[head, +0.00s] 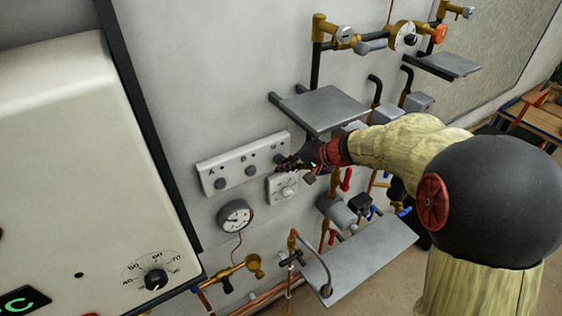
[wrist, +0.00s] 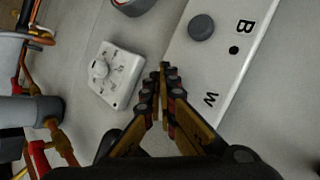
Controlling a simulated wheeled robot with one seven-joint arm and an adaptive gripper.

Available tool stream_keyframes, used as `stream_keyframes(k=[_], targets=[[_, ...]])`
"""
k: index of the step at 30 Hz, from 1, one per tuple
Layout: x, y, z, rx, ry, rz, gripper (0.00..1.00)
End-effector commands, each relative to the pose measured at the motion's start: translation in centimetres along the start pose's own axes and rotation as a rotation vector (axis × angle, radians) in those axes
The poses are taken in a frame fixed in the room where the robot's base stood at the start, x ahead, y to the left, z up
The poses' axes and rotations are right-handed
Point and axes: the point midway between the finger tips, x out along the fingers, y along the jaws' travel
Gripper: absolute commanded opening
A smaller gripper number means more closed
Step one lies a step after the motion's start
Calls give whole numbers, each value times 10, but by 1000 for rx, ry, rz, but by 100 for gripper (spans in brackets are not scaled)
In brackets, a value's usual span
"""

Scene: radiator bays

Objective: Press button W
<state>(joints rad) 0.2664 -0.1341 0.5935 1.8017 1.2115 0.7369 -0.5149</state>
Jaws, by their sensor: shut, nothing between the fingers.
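A pale button panel (head: 236,164) is fixed to the wall, with round grey buttons. In the head view the A button (head: 220,184) and the B button (head: 250,171) show. The panel also shows in the wrist view (wrist: 222,72), with the letters B and W readable and the B button (wrist: 201,27) clear. My gripper (head: 281,162) is shut and empty, its fingertips at the panel's W end. It also shows in the wrist view (wrist: 165,70), below the W letter's side. Button W is hidden behind the fingers; I cannot tell whether they touch it.
A white square dial (head: 284,187) sits just below the panel, and in the wrist view (wrist: 117,73) beside my fingers. A round gauge (head: 235,217) hangs lower left. A grey shelf (head: 325,108) juts out at upper right, near my arm. Pipes and valves lie below.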

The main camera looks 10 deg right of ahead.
Motion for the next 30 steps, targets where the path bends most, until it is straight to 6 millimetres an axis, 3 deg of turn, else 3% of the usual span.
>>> stream_keyframes(k=[30], targets=[[6, -5, -4, 0, 0, 0, 0]])
